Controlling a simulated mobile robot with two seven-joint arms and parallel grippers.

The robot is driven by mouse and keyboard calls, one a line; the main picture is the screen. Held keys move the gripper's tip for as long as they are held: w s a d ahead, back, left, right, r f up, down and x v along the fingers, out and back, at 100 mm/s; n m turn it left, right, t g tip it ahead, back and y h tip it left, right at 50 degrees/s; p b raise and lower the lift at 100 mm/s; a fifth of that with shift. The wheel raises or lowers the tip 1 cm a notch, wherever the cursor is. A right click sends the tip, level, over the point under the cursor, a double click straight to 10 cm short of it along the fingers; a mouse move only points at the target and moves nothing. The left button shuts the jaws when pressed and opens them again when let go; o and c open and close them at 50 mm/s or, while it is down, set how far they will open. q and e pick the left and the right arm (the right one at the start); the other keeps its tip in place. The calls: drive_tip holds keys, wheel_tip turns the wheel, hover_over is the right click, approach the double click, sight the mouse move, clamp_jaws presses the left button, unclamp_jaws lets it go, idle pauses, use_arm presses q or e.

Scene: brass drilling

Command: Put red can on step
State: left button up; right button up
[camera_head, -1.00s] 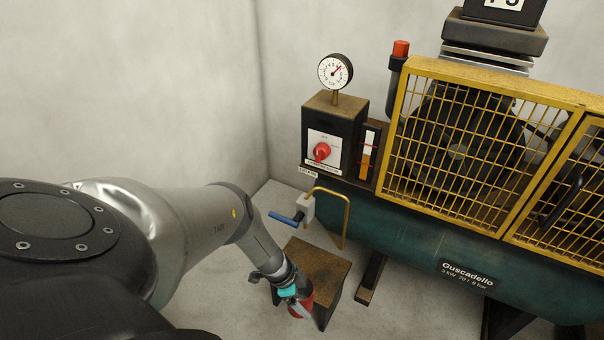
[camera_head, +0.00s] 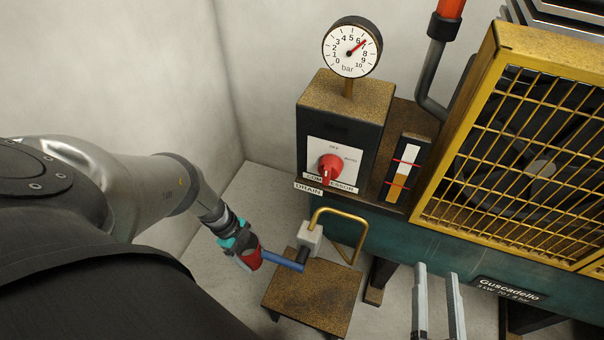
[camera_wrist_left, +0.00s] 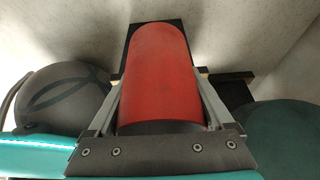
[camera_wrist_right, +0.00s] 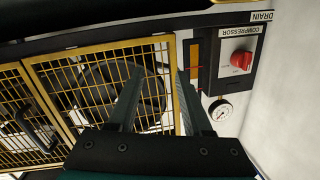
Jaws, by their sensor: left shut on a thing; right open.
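The red can (camera_head: 246,259) is in my left gripper (camera_head: 238,250) in the head view, tilted, left of the step and close to the blue lever. The left wrist view shows the can (camera_wrist_left: 160,75) between the two fingers, which are shut on it. The step (camera_head: 310,300) is a low stand with a worn brown top. Its top is bare, and the can appears to its upper left; I cannot tell the height between them. My right gripper (camera_head: 438,290) is open and empty, in front of the compressor tank. The right wrist view shows its fingers (camera_wrist_right: 155,95) apart.
A drain valve with a blue lever (camera_head: 284,261) and a bent brass pipe (camera_head: 343,218) reach over the step's back edge. The control box (camera_head: 337,150) with its gauge (camera_head: 351,50) and the yellow guard (camera_head: 500,160) stand behind. Bare floor lies left of the step.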

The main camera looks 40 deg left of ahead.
use_arm(q)
drive_tip(key=w+d, duration=0.1)
drive_tip(key=d, duration=0.3)
drive_tip(key=w+d+p, duration=0.1)
drive_tip(key=d, duration=0.3)
drive_tip(key=w+d, duration=0.1)
drive_tip(key=d, duration=0.3)
drive_tip(key=shift+d+r, duration=0.1)
drive_tip(key=shift+d, duration=0.25)
drive_tip(key=d, duration=0.2)
drive_tip(key=w+d, duration=0.1)
drive_tip(key=d, duration=0.2)
drive_tip(key=shift+a+f, duration=0.2)
drive_tip(key=shift+f, duration=0.15)
drive_tip(key=shift+f+b, duration=0.45)
drive_tip(key=shift+b, duration=0.15)
use_arm(e)
drive_tip(key=shift+s+d, duration=0.1)
use_arm(q)
drive_tip(key=o, duration=1.2)
drive_tip(key=shift+f, duration=0.1)
